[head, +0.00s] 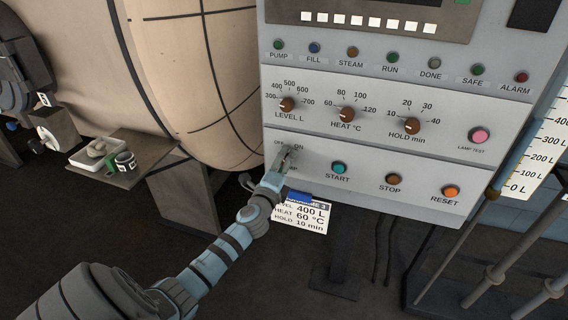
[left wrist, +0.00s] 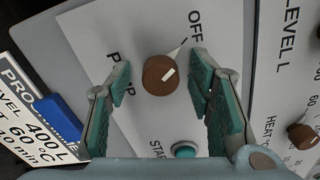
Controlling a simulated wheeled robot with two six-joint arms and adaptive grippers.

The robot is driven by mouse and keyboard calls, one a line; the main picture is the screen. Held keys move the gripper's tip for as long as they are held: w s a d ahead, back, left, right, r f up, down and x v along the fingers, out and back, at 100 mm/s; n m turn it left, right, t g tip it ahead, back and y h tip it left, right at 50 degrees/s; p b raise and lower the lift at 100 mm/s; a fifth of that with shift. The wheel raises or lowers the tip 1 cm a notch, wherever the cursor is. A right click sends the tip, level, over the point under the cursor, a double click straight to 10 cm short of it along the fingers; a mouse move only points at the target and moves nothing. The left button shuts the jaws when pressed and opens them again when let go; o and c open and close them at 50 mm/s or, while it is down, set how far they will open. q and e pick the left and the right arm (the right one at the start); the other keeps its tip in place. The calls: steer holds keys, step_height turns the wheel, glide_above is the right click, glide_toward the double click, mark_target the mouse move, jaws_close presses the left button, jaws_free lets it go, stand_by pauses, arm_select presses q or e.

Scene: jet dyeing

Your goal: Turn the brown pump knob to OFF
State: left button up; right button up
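The brown pump knob (left wrist: 158,72) is on the grey panel in the left wrist view. It has a short slanted white mark on its face. The OFF label (left wrist: 196,27) and a thin tick line are above and right of it; the ON label (head: 299,147) shows in the head view. My left gripper (left wrist: 166,94) is open, its teal-padded fingers on either side of the knob with gaps between. In the head view my left gripper (head: 286,160) is at the panel's lower left and hides the knob. My right gripper is out of view.
The START button (head: 339,168) and STOP button (head: 393,179) are to the right. The LEVEL knob (head: 288,104) is above. A settings card (head: 301,217) with a blue clip (left wrist: 58,118) hangs at the panel's lower edge.

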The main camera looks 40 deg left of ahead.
arm_select(q)
steer(key=v, duration=1.2)
steer(key=s+a+f+n+g+h, duration=0.1)
steer(key=s+f+n+g, duration=0.2)
steer(key=f, duration=0.7)
steer(key=s+f+n+g, duration=0.2)
steer(key=s+f+n, duration=0.15)
steer(key=f, duration=0.55)
steer(key=s+a+f+n+g+h, duration=0.1)
steer(key=s+f+n+g, duration=0.25)
steer(key=f, duration=0.65)
steer(key=s+d+f+n+g, duration=0.2)
steer(key=s+f, duration=0.3)
steer(key=s, duration=0.3)
steer(key=s+d+f+n+g+h, duration=0.1)
steer(key=s+d+f, duration=0.3)
steer(key=s, duration=0.5)
steer(key=s+d+f+n+g+h+p, duration=0.1)
steer(key=s+d+f+n+g, duration=0.2)
steer(key=s+f, duration=0.5)
steer(key=shift+s+d+n, duration=0.3)
steer(key=shift+s+d, duration=0.3)
steer(key=shift+g+h, duration=0.5)
steer(key=shift+g, duration=0.15)
steer(key=s+d, duration=0.1)
steer(key=s+d+f, duration=0.1)
steer(key=s+d, duration=0.1)
steer(key=shift+d, duration=0.25)
steer(key=shift+c, duration=0.5)
